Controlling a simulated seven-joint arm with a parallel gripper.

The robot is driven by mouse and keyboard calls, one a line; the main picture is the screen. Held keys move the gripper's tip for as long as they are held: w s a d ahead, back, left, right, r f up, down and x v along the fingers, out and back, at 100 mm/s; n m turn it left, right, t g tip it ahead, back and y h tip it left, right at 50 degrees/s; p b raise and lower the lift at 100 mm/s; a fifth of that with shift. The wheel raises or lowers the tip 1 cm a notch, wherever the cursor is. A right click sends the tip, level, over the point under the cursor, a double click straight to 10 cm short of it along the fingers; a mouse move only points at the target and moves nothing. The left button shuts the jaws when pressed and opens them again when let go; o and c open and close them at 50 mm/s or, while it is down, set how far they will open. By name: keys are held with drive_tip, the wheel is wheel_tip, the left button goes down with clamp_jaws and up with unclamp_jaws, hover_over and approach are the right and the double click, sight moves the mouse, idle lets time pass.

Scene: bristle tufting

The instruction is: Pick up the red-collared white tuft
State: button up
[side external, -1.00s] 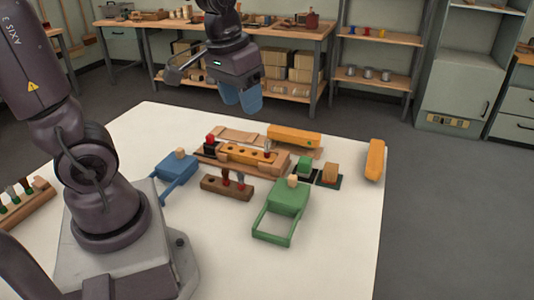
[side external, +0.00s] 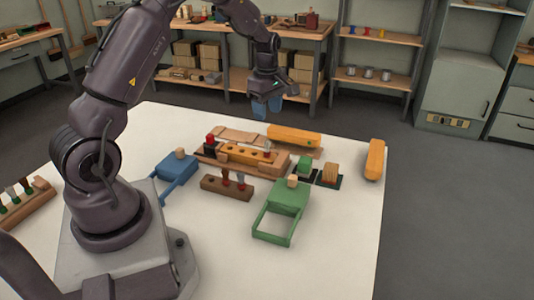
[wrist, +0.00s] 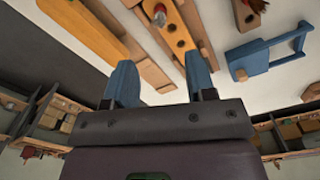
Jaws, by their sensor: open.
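My gripper (side external: 267,106) is open and empty, with its blue fingers above the far side of the table. In the wrist view the fingers (wrist: 160,82) stand apart with nothing between them. My gripper is well clear of all the tufts.
A blue clamp-like tool (side external: 176,167) and a green one (side external: 289,196) lie around the racks. Orange bars (side external: 294,135) lie at the back and right (side external: 375,160). Another rack (side external: 24,204) is at far left. The table's front right is bare.

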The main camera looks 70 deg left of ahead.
sight(267, 142)
wheel_tip(267, 142, down, 12)
drive_tip(key=shift+f, duration=0.2)
idle(0.4)
clamp_jaws()
